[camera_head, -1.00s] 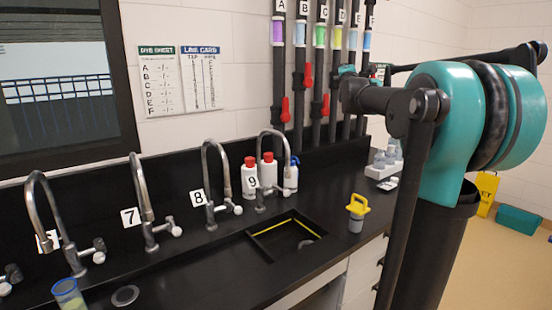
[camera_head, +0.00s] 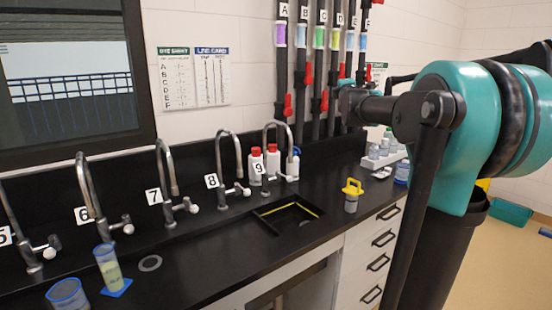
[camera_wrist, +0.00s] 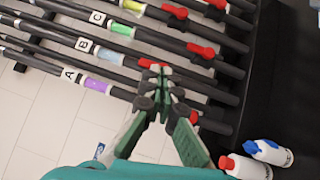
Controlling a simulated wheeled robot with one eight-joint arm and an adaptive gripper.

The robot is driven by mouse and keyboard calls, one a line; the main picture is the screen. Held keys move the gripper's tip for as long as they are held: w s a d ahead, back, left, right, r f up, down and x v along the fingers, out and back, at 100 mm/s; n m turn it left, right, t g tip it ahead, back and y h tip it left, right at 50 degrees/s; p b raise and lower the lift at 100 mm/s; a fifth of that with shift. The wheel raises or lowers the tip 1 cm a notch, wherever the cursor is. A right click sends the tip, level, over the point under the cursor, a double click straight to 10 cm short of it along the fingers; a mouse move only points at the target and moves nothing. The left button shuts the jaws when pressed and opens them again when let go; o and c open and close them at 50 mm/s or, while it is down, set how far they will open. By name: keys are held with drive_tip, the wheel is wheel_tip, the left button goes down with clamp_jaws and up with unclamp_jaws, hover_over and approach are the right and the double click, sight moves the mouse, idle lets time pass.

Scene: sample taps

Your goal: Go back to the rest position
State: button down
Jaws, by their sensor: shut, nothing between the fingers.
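My gripper (camera_wrist: 162,72) shows in the wrist view with its green-padded fingers brought together at the tips, shut and empty. It is in front of the labelled wall pipes, over the pipe marked B (camera_wrist: 108,54); I cannot tell whether it touches them. In the head view my teal and black arm fills the right side, and the gripper itself is hard to make out there.
Pipes with red valve handles (camera_head: 288,105) stand against the wall. The black bench (camera_head: 200,275) carries numbered taps (camera_head: 163,170), a sink (camera_head: 290,215), a yellow-topped jar (camera_head: 351,195), bottles (camera_head: 273,160) and a cup of yellowish liquid (camera_head: 108,268).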

drive_tip(key=s+a+f+m+g+y, duration=0.1)
drive_tip(key=s+f+m+g, duration=0.3)
drive_tip(key=f, duration=0.6)
drive_tip(key=s+a+f+m+g, duration=0.1)
drive_tip(key=s+a+f, duration=0.1)
drive_tip(key=s+f, duration=0.55)
drive_tip(key=s+a+f+m+g+y, duration=0.1)
drive_tip(key=s+f+m+g, duration=0.2)
drive_tip(key=f, duration=0.8)
drive_tip(key=s+f+m+g, duration=0.3)
drive_tip(key=s+f+m, duration=0.2)
drive_tip(key=s+f, duration=0.7)
drive_tip(key=s+a+f+m+g, duration=0.1)
drive_tip(key=s+f+m+g, duration=0.3)
drive_tip(key=s+f, duration=0.8)
drive_tip(key=s+m, duration=0.1)
drive_tip(key=s, duration=0.4)
drive_tip(key=shift+s+f, duration=0.3)
drive_tip(key=shift+s, duration=0.05)
